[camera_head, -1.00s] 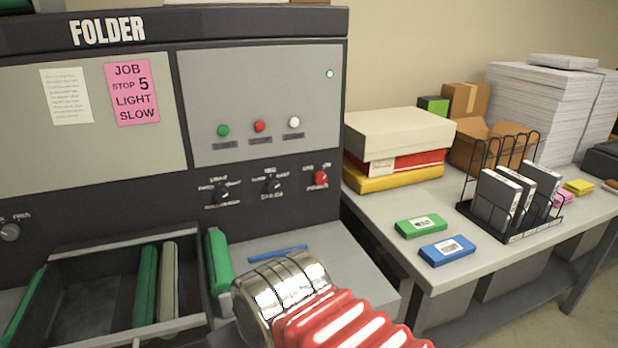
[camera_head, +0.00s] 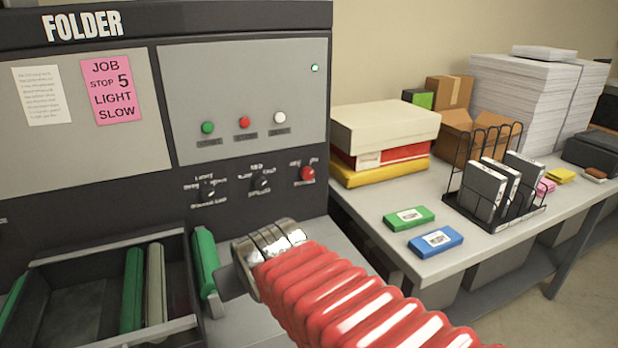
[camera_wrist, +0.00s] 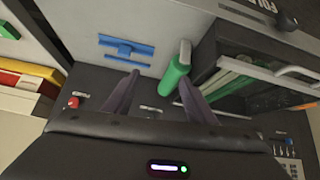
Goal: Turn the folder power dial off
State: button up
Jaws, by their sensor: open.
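The folder power dial is a small red knob (camera_head: 307,174) at the right end of the dark strip on the folder (camera_head: 150,20). A small light above it glows pale green. The dial also shows at the left of the wrist view (camera_wrist: 73,102), left of both fingers and apart from them. My gripper shows in the wrist view (camera_wrist: 158,83) with its two dark fingers spread and nothing between them. In the head view my red-sleeved arm and silver wrist are low in front of the folder, below the dial; the fingertips cannot be made out there.
Two black knobs (camera_head: 262,182) sit left of the dial, with push buttons (camera_head: 244,122) above. A green roller (camera_head: 204,262) and an open tray (camera_head: 60,262) lie close left of my wrist. A table (camera_head: 385,205) with boxes, a rack and paper stands right.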

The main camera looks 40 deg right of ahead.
jog(key=w+d+m+t+h, duration=0.2)
jog(key=w+d, duration=0.7)
jog(key=d, duration=0.2)
jog(key=m+t+h, duration=0.2)
jog(key=t, duration=0.5)
send_near(309, 175)
jog(key=v, duration=0.5)
jog(key=shift+w+d, duration=0.15)
jog(key=shift+d, duration=0.1)
jog(key=shift+w, duration=0.15)
jog(key=x, duration=1.3)
jog(key=shift+w, duration=0.35)
jog(key=c, duration=1)
